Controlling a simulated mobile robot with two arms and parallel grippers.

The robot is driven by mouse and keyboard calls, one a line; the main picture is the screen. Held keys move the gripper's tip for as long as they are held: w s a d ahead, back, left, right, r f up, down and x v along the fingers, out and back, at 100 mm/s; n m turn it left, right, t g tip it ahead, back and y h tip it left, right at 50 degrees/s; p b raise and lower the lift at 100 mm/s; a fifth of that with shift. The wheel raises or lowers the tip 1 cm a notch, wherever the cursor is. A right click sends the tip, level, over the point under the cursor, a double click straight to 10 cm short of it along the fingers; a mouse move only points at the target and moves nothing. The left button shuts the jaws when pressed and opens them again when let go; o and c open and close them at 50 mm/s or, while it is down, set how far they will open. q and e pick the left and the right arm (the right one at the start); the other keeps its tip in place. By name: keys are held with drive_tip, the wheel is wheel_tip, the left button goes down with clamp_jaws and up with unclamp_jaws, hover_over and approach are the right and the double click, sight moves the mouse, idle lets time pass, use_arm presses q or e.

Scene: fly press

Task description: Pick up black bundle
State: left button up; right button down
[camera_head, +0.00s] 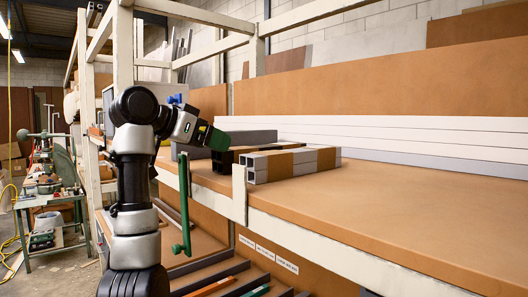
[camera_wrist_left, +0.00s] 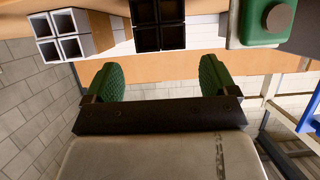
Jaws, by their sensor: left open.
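The black bundle (camera_head: 230,157) of square tubes lies on the brown-topped bench, partly hidden behind a grey bundle wrapped with brown bands. In the left wrist view, its open dark tube ends (camera_wrist_left: 159,26) show at the top, beyond and roughly between my fingers. My left gripper (camera_head: 216,139) is just left of the black bundle and slightly above it in the head view. Its two green fingers stand wide apart in the left wrist view (camera_wrist_left: 158,78), with nothing between them. My right gripper is in neither view.
The banded grey bundle (camera_head: 290,164) lies close beside the black one; another grey bundle (camera_head: 245,138) lies behind. A white upright post (camera_head: 239,193) stands at the bench's front edge. A green vertical bar (camera_head: 185,192) is below my gripper. The bench's right side is clear.

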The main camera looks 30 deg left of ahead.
sight(234, 148)
use_arm(q)
drive_tip(key=p+x, duration=0.3)
drive_tip(key=x, duration=0.1)
drive_tip(key=shift+w, duration=0.45)
drive_tip(key=shift+w+d+f+p, duration=0.25)
drive_tip(key=shift+w+p, duration=0.1)
drive_tip(key=shift+w, duration=0.1)
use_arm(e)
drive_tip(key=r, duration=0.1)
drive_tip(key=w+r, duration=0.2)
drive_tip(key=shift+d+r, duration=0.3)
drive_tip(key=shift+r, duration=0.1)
use_arm(q)
drive_tip(key=c, duration=1.1)
drive_tip(key=shift+s, duration=0.1)
drive_tip(key=shift+c, duration=1)
drive_tip(key=shift+a, duration=0.1)
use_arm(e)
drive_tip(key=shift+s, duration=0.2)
use_arm(q)
drive_tip(key=shift+r, duration=0.15)
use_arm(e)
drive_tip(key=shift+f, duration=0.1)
